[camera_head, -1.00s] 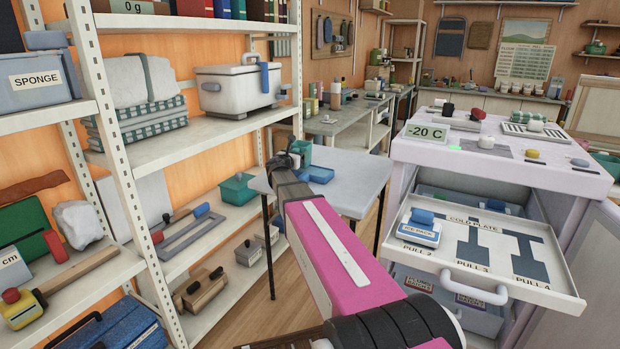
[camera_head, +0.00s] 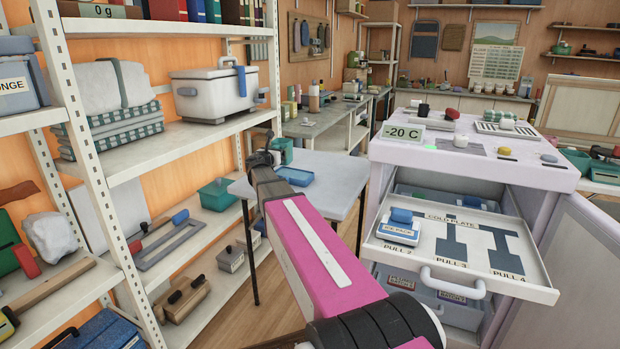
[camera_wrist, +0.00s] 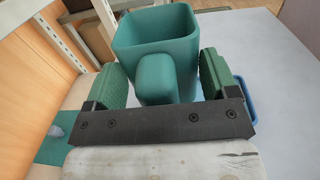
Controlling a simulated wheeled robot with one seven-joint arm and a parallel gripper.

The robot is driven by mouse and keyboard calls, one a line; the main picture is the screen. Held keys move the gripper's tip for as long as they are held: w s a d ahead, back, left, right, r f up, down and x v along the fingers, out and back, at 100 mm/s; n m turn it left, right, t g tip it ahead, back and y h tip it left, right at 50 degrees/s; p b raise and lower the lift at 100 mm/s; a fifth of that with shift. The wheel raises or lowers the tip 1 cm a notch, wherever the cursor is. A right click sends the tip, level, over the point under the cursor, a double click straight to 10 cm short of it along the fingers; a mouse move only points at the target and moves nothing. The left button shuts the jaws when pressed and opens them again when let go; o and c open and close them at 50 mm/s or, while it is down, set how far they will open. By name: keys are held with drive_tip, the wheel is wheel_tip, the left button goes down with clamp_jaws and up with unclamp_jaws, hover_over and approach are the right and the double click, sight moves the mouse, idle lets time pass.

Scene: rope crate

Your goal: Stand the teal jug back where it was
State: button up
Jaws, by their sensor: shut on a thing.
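The teal jug (camera_head: 283,148) shows in the head view at the far end of my pink arm, over the left part of the small grey table (camera_head: 336,168). In the wrist view the jug (camera_wrist: 160,28) is open-topped and squarish, with its handle towards me. My gripper (camera_wrist: 157,88) has its green pads on both sides of the handle and is shut on it. In the head view my gripper (camera_head: 264,160) partly hides the jug. The jug's base is hidden, so I cannot tell whether it touches the table.
A blue tray (camera_head: 295,177) lies on the table close to the jug. A white shelf rack (camera_head: 110,215) stands on the left, with a teal bin (camera_head: 216,194) on a lower shelf. On the right, a freezer unit has an open drawer (camera_head: 470,284) jutting forward.

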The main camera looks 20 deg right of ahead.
drive_tip(key=s+d+m+g+h, duration=0.6)
drive_tip(key=s+d+m+g, duration=0.2)
drive_tip(key=s+d+g, duration=0.4)
drive_tip(key=s+d, duration=0.2)
drive_tip(key=d, duration=0.2)
drive_tip(key=shift+s+f+m, duration=0.15)
drive_tip(key=shift+f+m, duration=0.1)
drive_tip(key=shift+m, duration=0.15)
drive_tip(key=shift+f, duration=3)
drive_tip(key=shift+f, duration=0.5)
drive_tip(key=o, duration=1)
drive_tip(key=a, duration=1)
drive_tip(key=shift+s+a, duration=0.4)
